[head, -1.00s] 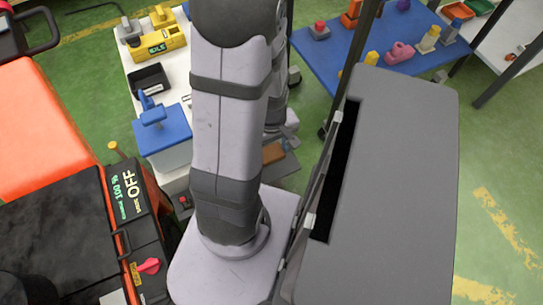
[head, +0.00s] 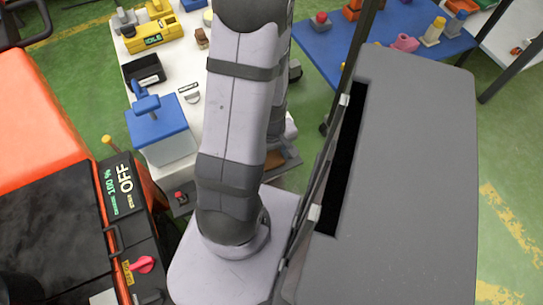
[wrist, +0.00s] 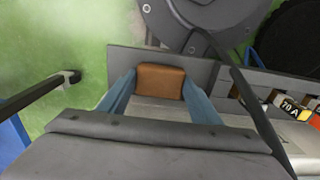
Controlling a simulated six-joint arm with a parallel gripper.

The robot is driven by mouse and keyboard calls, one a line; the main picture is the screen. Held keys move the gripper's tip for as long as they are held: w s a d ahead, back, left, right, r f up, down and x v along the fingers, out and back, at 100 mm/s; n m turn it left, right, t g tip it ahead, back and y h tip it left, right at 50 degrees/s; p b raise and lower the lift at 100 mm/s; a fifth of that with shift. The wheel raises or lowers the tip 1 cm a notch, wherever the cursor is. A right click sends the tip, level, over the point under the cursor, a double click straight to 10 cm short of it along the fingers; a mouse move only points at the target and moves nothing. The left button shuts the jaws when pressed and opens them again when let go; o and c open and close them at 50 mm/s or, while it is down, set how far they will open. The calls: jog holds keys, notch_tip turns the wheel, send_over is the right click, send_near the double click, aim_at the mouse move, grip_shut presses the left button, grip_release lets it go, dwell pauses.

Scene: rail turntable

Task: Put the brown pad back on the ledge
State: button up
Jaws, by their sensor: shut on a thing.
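The brown pad (wrist: 160,82) is between the two blue fingers of my gripper (wrist: 158,88) in the wrist view. The gripper is shut on it. A grey ledge (wrist: 120,62) shows behind and beside the pad. I cannot tell whether the pad touches the ledge or is held just above it. In the head view, a small part of the brown pad (head: 275,158) and the dark ledge (head: 288,166) show to the right of my arm. My arm hides the rest, and the gripper is hidden there.
A white table (head: 188,70) holds a yellow device (head: 150,37), a black tray (head: 145,70) and a blue-topped box (head: 157,128). A blue table (head: 325,50) with small coloured parts stands at the back right. A machine reading OFF (head: 125,185) stands at left.

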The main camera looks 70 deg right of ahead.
aim_at(272, 160)
jog(key=shift+f, duration=0.15)
jog(key=o, duration=1)
jog(key=shift+o, duration=0.2)
notch_tip(272, 160, up, 12)
jog(key=p, duration=0.6)
jog(key=shift+r, duration=0.25)
